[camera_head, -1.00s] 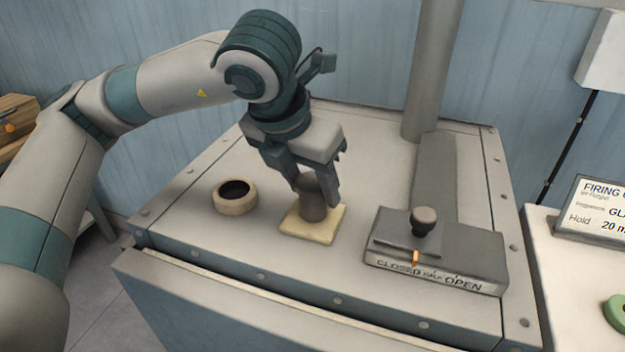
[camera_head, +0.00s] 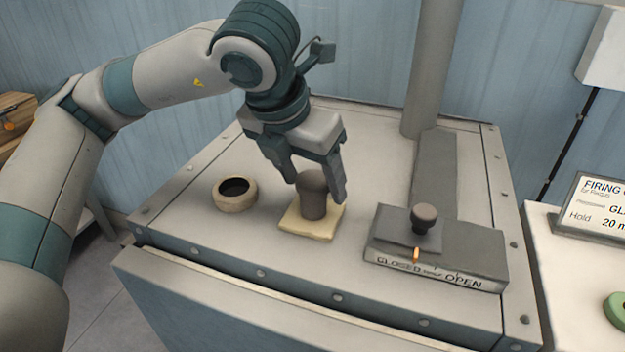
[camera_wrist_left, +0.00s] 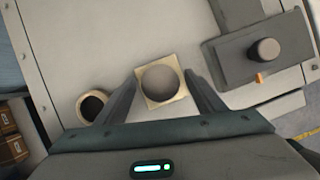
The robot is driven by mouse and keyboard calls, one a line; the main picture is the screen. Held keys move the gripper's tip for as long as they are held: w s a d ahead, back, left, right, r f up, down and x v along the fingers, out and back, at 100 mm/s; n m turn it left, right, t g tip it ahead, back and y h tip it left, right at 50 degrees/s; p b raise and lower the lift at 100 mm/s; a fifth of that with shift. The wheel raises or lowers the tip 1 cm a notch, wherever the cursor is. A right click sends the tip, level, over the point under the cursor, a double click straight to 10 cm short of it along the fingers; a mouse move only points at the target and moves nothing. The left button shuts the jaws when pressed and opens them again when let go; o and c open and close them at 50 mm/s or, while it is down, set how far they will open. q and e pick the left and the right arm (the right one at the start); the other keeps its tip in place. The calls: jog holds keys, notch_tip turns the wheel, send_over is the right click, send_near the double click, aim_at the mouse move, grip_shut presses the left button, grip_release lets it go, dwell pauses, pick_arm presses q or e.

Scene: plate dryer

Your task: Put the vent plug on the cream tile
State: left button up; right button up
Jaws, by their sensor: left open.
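The vent plug (camera_head: 312,196) is a dark grey-brown cylinder with a rounded top. It stands upright on the cream tile (camera_head: 328,224), a flat square on top of the dryer. My left gripper (camera_head: 318,190) is open, its fingers on either side of the plug's upper part, with a gap at the plug. In the left wrist view the plug (camera_wrist_left: 160,82) shows from above, near the middle of the cream tile (camera_wrist_left: 150,103), between the spread fingers. The right gripper is not in view.
A cream ring with a dark hole (camera_head: 235,204) sits left of the tile. To the right is a grey slide block with a black knob (camera_head: 425,216) and a CLOSED/OPEN scale. A grey post (camera_head: 430,75) rises behind. A sign (camera_head: 597,215) stands far right.

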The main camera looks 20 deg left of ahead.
pick_arm(q)
jog(key=b+v, duration=0.2)
jog(key=v, duration=0.9)
jog(key=shift+b, duration=0.35)
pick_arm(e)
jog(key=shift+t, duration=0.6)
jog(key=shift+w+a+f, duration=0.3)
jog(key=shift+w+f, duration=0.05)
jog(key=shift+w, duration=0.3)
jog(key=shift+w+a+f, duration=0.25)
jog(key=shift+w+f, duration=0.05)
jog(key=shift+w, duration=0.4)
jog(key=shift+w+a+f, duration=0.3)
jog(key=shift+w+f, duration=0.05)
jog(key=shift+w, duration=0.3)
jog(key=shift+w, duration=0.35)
